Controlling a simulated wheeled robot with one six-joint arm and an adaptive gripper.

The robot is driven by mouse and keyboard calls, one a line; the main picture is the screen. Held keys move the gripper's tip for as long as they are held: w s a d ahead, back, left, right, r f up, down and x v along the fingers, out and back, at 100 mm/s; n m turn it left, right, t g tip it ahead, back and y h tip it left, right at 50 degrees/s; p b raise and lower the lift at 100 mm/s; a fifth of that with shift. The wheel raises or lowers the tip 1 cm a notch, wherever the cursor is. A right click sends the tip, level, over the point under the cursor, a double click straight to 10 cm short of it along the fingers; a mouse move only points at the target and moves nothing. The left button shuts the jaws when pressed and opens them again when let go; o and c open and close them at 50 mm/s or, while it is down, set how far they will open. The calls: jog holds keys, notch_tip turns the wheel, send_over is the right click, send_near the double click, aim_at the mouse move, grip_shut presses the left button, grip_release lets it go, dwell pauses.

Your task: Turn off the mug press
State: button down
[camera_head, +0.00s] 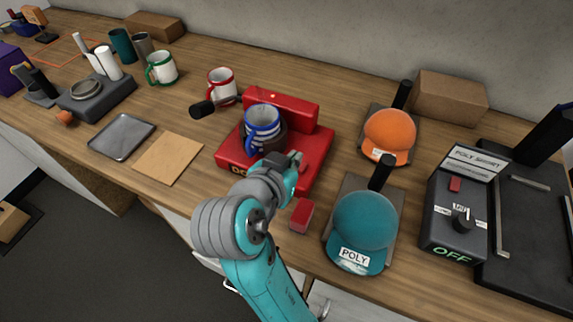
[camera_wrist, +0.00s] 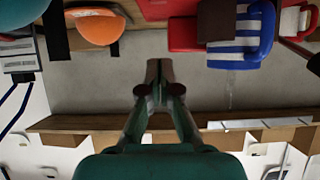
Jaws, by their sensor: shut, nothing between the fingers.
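The red mug press (camera_head: 318,150) stands mid-counter, with a white-and-blue striped mug (camera_head: 262,122) with a blue handle in its dark holder. A black-tipped lever (camera_head: 203,109) sticks out to its left. Part of the lettering on its front edge is hidden by my arm. My gripper (camera_head: 296,160) is shut and empty, over or close to the right side of the press base; I cannot tell whether it touches. In the wrist view, my closed fingers (camera_wrist: 159,72) are in the middle, and the striped mug (camera_wrist: 238,38) shows inverted at upper right.
A small red block (camera_head: 302,215) lies right of my arm. A teal cap (camera_head: 362,230) and an orange cap (camera_head: 389,136) sit on stands at right. A dark control box (camera_head: 455,215) reads OFF. White mugs (camera_head: 161,68) and a metal tray (camera_head: 122,137) are at left.

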send_over(300, 169)
notch_tip(300, 169, down, 2)
jog(key=shift+f, duration=0.2)
jog(key=f, duration=0.1)
jog(key=s+f, duration=0.1)
jog(key=f, duration=0.1)
jog(key=shift+a, duration=0.2)
jog(key=shift+s+f, duration=0.1)
jog(key=shift+f, duration=0.25)
jog(key=shift+s+a+f+t+h, duration=0.1)
jog(key=shift+s+f+t+h, duration=0.2)
jog(key=shift+f+t, duration=0.2)
jog(key=shift+w, duration=0.1)
jog(key=shift+r, duration=0.15)
jog(key=shift+r, duration=0.7)
